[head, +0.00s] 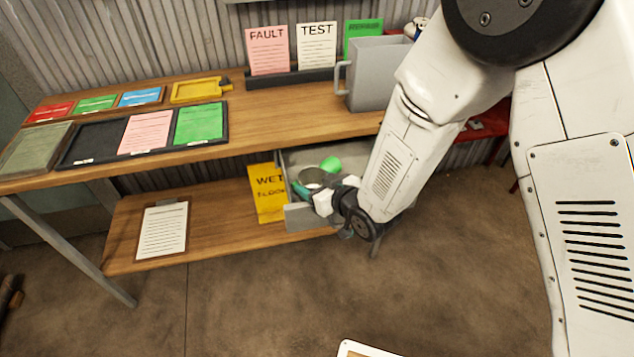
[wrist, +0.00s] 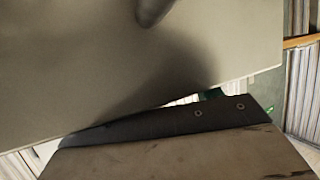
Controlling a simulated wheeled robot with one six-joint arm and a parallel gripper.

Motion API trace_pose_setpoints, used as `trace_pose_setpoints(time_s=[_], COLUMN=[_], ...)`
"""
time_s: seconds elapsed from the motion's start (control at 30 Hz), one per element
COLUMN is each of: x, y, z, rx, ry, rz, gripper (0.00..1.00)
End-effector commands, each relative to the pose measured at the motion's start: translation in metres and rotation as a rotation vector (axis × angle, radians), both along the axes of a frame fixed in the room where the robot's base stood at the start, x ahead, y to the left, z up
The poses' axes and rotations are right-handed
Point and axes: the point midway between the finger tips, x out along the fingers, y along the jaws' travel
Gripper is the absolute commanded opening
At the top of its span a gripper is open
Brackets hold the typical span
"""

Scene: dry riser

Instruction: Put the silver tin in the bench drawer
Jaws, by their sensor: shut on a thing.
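The grey bench drawer (head: 298,217) stands pulled out under the worktop in the head view. The silver tin (head: 313,175) shows as a short round shape inside the drawer's outline, partly hidden by my gripper. My gripper (head: 316,190) is at the drawer's front, shut on the tin. I cannot tell whether the tin touches the drawer floor. In the wrist view the tin cannot be made out; a large plain grey-beige surface fills much of it.
A bright green item (head: 331,163) lies in the drawer close to the tin. A yellow wet-floor sign (head: 267,194) stands just left of the drawer. A clipboard (head: 163,229) lies on the lower shelf. A grey bin (head: 376,77) stands on the worktop above.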

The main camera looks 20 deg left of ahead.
Motion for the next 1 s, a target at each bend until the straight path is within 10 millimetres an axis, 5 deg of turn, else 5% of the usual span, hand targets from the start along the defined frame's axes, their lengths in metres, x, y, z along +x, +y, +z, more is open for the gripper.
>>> trace_pose_setpoints(time_s=[0.17, 0.2, 0.27, 0.73, 1.0], x=[-0.002, -0.002, -0.003, -0.006, -0.036], y=[-0.001, -0.001, -0.002, -0.004, -0.05], z=[-0.007, -0.007, -0.008, 0.004, 0.03], rx=[-0.008, -0.009, -0.011, -0.016, -0.009], ry=[0.006, 0.008, 0.009, 0.011, 0.008], rz=[0.001, 0.002, 0.002, 0.004, 0.0], gripper=[0.4, 0.72, 0.85, 0.85, 0.85])
